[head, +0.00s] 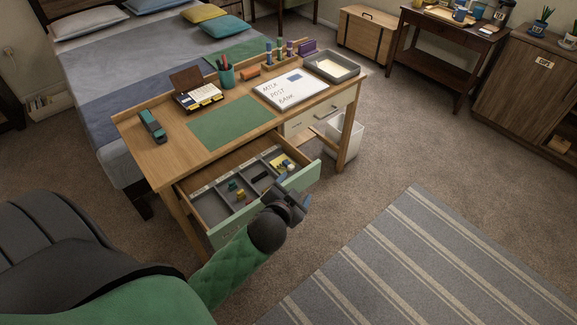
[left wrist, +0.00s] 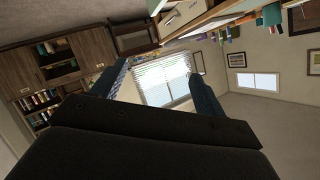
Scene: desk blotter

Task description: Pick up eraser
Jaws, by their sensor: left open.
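The desk's lower drawer (head: 208,208) is pulled out and has a green front and grey compartments. Small items lie in it: a green piece (head: 232,186), a yellowish-brown piece (head: 240,195), a dark block (head: 260,176) and yellow pads (head: 279,163). They are too small for me to tell which is the eraser. My left gripper (head: 291,199) is at the outer side of the drawer front, near its right end, partly covering it. In the left wrist view, the left gripper's fingers (left wrist: 158,72) stand apart with nothing between them. My right gripper is out of view.
The wooden desk (head: 165,158) carries a green blotter (head: 232,122), a whiteboard (head: 291,89), a pen cup (head: 226,76), a stapler-like teal object (head: 152,125) and a grey tray (head: 331,66). A white bin (head: 345,138) stands right of the drawer.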

